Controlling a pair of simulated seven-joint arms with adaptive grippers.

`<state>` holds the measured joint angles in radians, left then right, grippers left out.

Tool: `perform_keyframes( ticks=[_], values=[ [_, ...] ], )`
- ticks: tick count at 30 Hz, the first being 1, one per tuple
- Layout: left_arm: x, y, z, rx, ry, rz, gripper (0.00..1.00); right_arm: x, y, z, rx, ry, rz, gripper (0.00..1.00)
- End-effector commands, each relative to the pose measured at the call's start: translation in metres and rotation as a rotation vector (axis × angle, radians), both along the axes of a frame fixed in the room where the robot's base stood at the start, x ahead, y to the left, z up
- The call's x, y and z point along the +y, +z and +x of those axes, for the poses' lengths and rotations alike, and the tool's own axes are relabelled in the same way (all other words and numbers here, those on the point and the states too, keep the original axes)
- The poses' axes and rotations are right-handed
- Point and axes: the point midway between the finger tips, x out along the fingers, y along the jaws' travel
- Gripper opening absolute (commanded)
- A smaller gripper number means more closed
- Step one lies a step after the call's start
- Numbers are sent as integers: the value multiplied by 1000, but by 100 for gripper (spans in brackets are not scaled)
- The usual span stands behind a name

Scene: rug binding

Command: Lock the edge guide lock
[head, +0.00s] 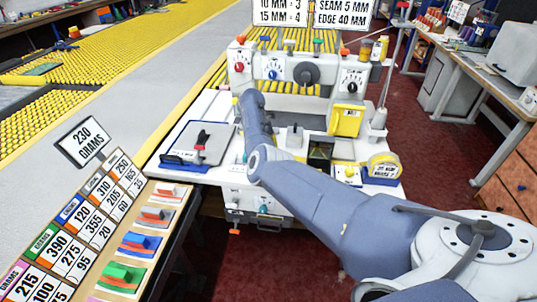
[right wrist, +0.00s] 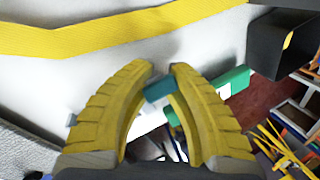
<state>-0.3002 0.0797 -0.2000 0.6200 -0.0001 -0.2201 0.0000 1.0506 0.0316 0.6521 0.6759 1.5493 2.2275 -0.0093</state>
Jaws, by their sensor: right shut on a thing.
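In the right wrist view my right gripper (right wrist: 161,74) has its two yellow ribbed fingers shut on a small teal piece (right wrist: 158,90). The piece sits between the fingers near their tips. I cannot tell for certain whether it is the edge guide lock. In the head view my right arm reaches over the white binding machine (head: 290,68), and its gripper is hidden there. A teal knob (head: 263,209) shows on the machine's front below the arm. My left gripper is in neither view.
A green block (right wrist: 233,82) lies just right of the fingers. On the machine stand a yellow box (head: 346,121) and a tape measure (head: 383,167). A sign (head: 341,13) reads seam 5 mm, edge 40 mm. A weight board (head: 83,222) stands at left.

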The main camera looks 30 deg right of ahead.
Motion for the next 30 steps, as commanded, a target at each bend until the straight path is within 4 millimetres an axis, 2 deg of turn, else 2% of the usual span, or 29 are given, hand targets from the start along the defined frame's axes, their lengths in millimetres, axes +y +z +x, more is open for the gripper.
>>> perform_keyframes(
  ticks=[1, 5, 6, 14, 23, 26, 30],
  values=[
    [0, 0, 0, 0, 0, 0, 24, 9, 3, 5, -9, 8, 13, 0],
    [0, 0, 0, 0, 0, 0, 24, 9, 3, 5, -10, 8, 13, 0],
    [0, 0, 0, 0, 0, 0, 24, 9, 3, 5, -10, 7, 13, 21],
    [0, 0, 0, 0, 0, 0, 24, 7, 1, 3, -6, 5, 10, 51],
    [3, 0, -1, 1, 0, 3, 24, 4, 2, 2, -4, 2, 5, 52],
    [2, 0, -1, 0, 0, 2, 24, 5, 9, 4, -5, 1, 5, 52],
    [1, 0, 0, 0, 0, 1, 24, 9, 27, 9, -7, 2, 6, 52]
  ],
)
